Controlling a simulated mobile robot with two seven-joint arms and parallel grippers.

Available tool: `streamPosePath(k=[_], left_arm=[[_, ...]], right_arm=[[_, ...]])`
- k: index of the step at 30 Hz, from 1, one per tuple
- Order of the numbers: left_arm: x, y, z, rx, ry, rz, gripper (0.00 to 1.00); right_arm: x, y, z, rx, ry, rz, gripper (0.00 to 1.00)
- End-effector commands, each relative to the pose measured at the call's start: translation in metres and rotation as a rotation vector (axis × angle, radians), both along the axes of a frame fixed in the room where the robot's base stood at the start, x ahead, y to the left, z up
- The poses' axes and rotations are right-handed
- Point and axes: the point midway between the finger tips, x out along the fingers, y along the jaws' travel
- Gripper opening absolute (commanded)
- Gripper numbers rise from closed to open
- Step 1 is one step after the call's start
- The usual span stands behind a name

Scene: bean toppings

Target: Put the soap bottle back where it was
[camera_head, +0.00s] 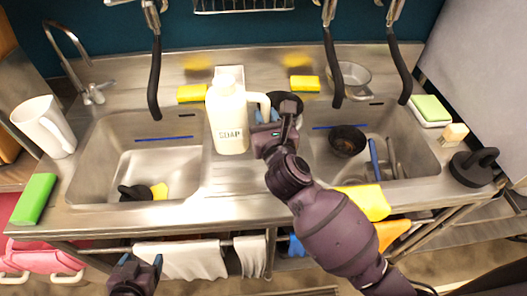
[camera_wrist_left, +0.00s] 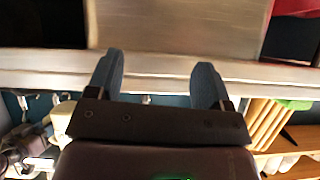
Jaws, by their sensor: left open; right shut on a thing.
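The soap bottle (camera_head: 229,122) is a cream-white jug lettered SOAP, with a side handle. It is upright over the metal strip between the two sinks. I cannot tell whether its base touches the counter. My right gripper (camera_head: 266,117) is at its right side, shut on the handle; the arm hides part of the counter behind. My left gripper (camera_head: 136,262) is low in front of the counter, left of centre, apart from the bottle. Its two blue fingers are spread and empty in the left wrist view (camera_wrist_left: 162,82).
The left sink (camera_head: 100,150) holds a dark item and a yellow one. The right sink (camera_head: 415,150) holds a dark bowl (camera_head: 347,140) and utensils. Yellow sponges (camera_head: 192,93) lie along the back ledge. A white pitcher (camera_head: 45,127) stands left; a black-handled object (camera_head: 473,167) sits right.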

Motion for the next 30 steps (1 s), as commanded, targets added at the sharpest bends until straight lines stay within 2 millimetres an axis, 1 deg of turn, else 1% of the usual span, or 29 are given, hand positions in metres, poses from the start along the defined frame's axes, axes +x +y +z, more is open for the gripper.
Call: streamPosePath(k=[1,3,6,9,12,17,21,24,27,30], left_arm=[[0.001,0.000,-0.002,0.001,-0.005,-0.001,0.74],[0.003,0.000,-0.003,0.001,-0.010,-0.001,0.74],[0.005,0.000,-0.007,0.001,-0.014,-0.002,0.74],[0.006,0.000,-0.010,0.002,-0.015,-0.004,0.74],[0.007,0.000,-0.012,0.003,-0.016,-0.005,0.74],[0.008,0.000,-0.013,0.004,-0.017,-0.005,0.74],[0.009,0.000,-0.021,0.004,-0.020,-0.006,0.74],[0.010,0.000,-0.026,0.004,-0.020,-0.007,0.74],[0.011,0.000,-0.027,0.004,-0.021,-0.007,0.74],[0.012,-0.001,-0.026,0.004,-0.023,-0.007,0.74]], right_arm=[[0.000,0.000,-0.012,0.002,0.000,-0.002,0.00],[0.000,0.000,-0.026,0.002,0.000,-0.001,0.00],[0.000,0.000,-0.045,0.003,-0.001,0.000,0.00],[0.000,0.000,-0.058,0.002,-0.002,0.001,0.00],[0.000,0.000,-0.066,0.003,-0.002,-0.001,0.00],[0.000,0.000,-0.073,0.005,-0.003,0.000,0.00],[0.000,0.001,-0.094,0.003,-0.001,0.000,0.00],[0.000,0.000,-0.105,0.002,-0.002,-0.001,0.00],[0.000,0.000,-0.111,0.003,-0.001,0.000,0.00],[0.000,0.000,-0.111,0.003,-0.004,0.001,0.00]])
